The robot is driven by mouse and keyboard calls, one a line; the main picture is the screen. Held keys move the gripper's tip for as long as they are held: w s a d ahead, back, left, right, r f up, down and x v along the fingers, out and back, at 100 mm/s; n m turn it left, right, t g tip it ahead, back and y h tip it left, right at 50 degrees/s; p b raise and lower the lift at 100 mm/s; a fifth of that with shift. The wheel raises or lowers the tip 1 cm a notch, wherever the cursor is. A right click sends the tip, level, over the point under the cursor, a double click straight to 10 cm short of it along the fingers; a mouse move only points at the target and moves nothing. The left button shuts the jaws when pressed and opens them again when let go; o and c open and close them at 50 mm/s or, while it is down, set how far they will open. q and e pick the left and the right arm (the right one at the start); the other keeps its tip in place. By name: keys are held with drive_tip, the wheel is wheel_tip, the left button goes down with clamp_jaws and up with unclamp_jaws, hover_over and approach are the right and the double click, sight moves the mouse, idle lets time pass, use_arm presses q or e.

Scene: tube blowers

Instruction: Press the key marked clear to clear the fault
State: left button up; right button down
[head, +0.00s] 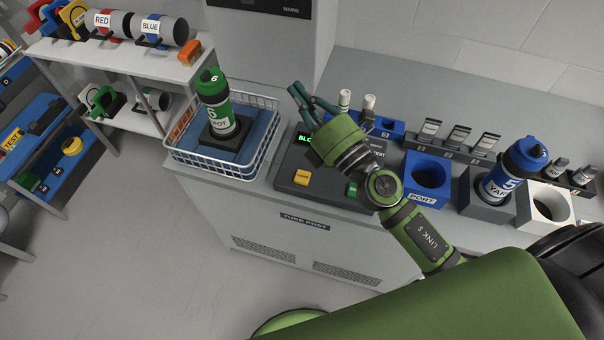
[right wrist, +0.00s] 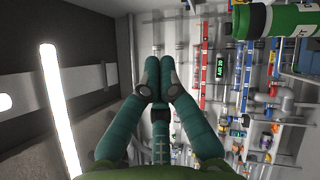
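The tube post console (head: 331,187) is a dark grey panel on the grey cabinet. A yellow key (head: 302,177) with small dark lettering sits at its front left, and a green key (head: 352,189) to its right; I cannot read their lettering surely. A green-lit display (head: 305,138) shows "BLO", the rest hidden behind my right gripper. My right gripper (head: 297,91) is above the back of the console, apart from the keys. In the right wrist view its fingertips (right wrist: 160,66) meet with nothing between them. My left gripper is not in view.
A white wire basket (head: 186,166) holding a green tube (head: 213,104) stands left of the console. A blue port (head: 428,176) and a blue tube (head: 513,168) are to its right. White tubes stand behind my gripper. A white shelf unit (head: 105,62) is farther left.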

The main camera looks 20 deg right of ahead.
drive_tip(key=s+a+f+n+g+y, duration=0.2)
drive_tip(key=a+f+n+g+y, duration=0.45)
drive_tip(key=n, duration=0.85)
drive_tip(key=w+d+f+n+g+h, duration=0.1)
drive_tip(key=d+f+n+g+h, duration=0.4)
drive_tip(key=f+h, duration=0.4)
drive_tip(key=shift+w+d+n+g, duration=0.4)
drive_tip(key=shift+d+n, duration=0.3)
drive_tip(key=shift+d, duration=0.5)
drive_tip(key=b, duration=0.5)
hover_over(305, 178)
wheel_tip(305, 178, down, 7)
drive_tip(key=shift+f, duration=0.2)
drive_tip(key=shift+w+f+b, duration=0.1)
drive_tip(key=shift+f+b, duration=0.6)
drive_tip(key=shift+f, duration=0.1)
